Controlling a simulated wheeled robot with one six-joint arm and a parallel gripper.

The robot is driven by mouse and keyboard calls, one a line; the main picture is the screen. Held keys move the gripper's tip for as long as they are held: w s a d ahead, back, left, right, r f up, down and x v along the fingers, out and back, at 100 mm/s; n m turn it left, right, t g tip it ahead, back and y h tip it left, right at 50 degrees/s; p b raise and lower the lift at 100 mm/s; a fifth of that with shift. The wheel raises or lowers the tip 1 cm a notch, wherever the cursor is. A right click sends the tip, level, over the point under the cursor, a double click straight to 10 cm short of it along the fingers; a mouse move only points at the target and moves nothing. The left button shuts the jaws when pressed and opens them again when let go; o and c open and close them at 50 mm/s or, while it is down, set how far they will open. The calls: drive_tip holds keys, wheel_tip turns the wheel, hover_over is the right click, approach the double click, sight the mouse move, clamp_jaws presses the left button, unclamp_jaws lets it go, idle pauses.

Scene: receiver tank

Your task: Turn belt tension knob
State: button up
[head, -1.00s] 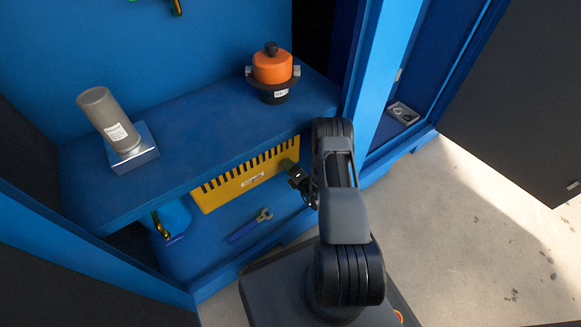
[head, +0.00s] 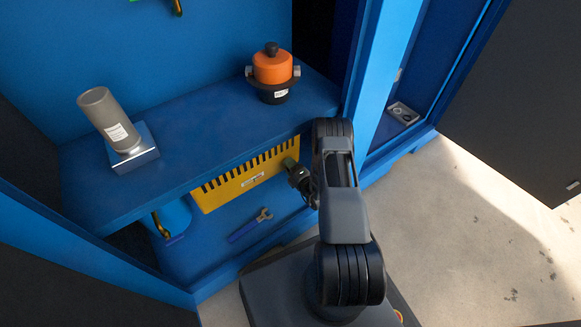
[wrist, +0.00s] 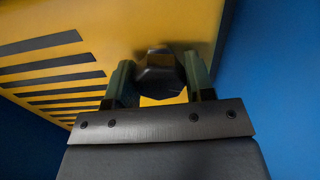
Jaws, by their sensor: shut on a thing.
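The belt tension knob (wrist: 160,74) is a dark, faceted knob on the yellow slotted guard (wrist: 190,22). In the wrist view my gripper (wrist: 160,80) has one finger on each side of the knob and is shut on it. In the head view the yellow guard (head: 238,182) hangs below the blue shelf. My gripper (head: 296,172) reaches its right end there, and the knob is hidden behind the gripper and arm.
A grey cylinder on a metal block (head: 134,155) and an orange-topped unit (head: 272,70) stand on the blue shelf (head: 200,130) above. A blue-handled wrench (head: 250,226) lies on the cabinet floor. A blue wall (wrist: 275,90) is close on the right in the wrist view.

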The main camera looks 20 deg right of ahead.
drive_tip(key=o, duration=0.9)
